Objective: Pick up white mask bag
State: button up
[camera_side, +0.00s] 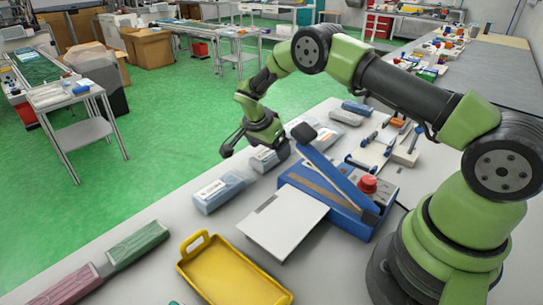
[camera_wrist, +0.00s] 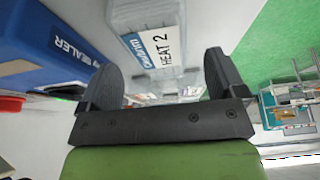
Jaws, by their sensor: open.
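Several soft packs lie in a row along the table's far edge in the side view. I cannot tell which is the white mask bag. My gripper (camera_side: 254,150) is open and tilted down over this row. In the wrist view, my gripper's spread fingers (camera_wrist: 170,78) are empty, and a pale pack labelled "HEAT 2" (camera_wrist: 148,18) shows beyond them, apparently not gripped.
A blue sealer (camera_side: 330,205) with a raised lever and red button stands close to the row; it also shows in the wrist view (camera_wrist: 50,45). A flat white sheet (camera_side: 285,221) lies before it. A yellow tray (camera_side: 230,272), green pack (camera_side: 138,244) and pink pack (camera_side: 75,287) are nearer.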

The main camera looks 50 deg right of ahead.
jog(key=shift+x, duration=0.9)
jog(key=c, duration=1)
jog(key=shift+r, duration=0.15)
